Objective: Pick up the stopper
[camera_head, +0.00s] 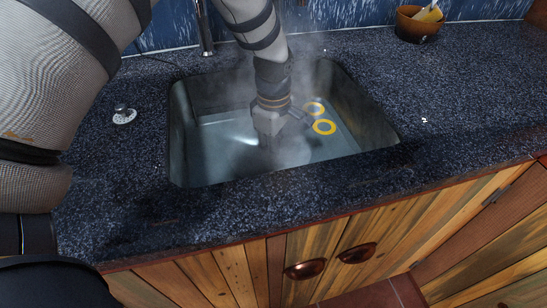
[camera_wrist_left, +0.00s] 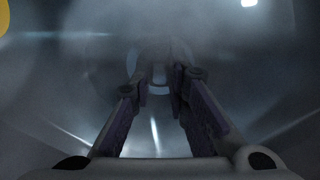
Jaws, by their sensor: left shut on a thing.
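My left gripper (camera_head: 268,142) reaches down into the sink, with its tips low near the sink floor in the steam. In the left wrist view the fingers (camera_wrist_left: 161,78) are close together on the upright middle of a small, pale round piece, which looks like the stopper (camera_wrist_left: 158,60). A ring-like shape surrounds it, probably the drain. In the head view the stopper is hidden by the gripper and haze. I cannot tell whether it is lifted from the drain. My right gripper is not in view.
The sink (camera_head: 182,150) has steep walls around my gripper. A small round metal piece with a knob (camera_head: 124,115) lies on the left counter. A brown bowl (camera_head: 417,24) stands at the back right. The right counter is mostly clear.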

